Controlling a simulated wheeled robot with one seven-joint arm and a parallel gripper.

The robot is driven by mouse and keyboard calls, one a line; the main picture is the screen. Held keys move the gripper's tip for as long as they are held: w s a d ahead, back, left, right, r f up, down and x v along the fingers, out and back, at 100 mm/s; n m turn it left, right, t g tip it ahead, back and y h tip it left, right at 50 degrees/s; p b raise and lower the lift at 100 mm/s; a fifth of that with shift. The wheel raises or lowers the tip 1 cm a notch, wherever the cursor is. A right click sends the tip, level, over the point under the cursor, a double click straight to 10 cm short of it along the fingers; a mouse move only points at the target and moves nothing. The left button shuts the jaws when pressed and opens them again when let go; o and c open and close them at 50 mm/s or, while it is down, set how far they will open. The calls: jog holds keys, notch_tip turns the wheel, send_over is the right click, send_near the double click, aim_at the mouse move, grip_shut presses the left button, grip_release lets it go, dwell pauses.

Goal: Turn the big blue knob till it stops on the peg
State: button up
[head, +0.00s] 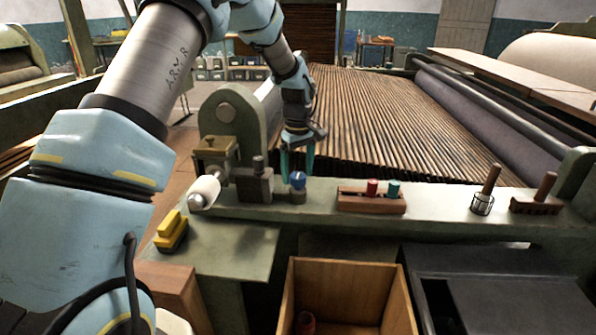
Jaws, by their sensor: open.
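The fingers are apart. I cannot tell whether they touch the knob. The peg cannot be told for certain; a small dark upright post (259,165) stands on a block just left of the knob.
A wooden rack with red and teal spools (371,198) stands to the right on the ledge. Further right are a wire holder (482,204) and a brush (537,206). A white roller (205,191) and yellow block (172,231) lie left. An open wooden bin (345,268) is below.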

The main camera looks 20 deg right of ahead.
jog(key=shift+f, duration=0.2)
jog(key=c, duration=1.4)
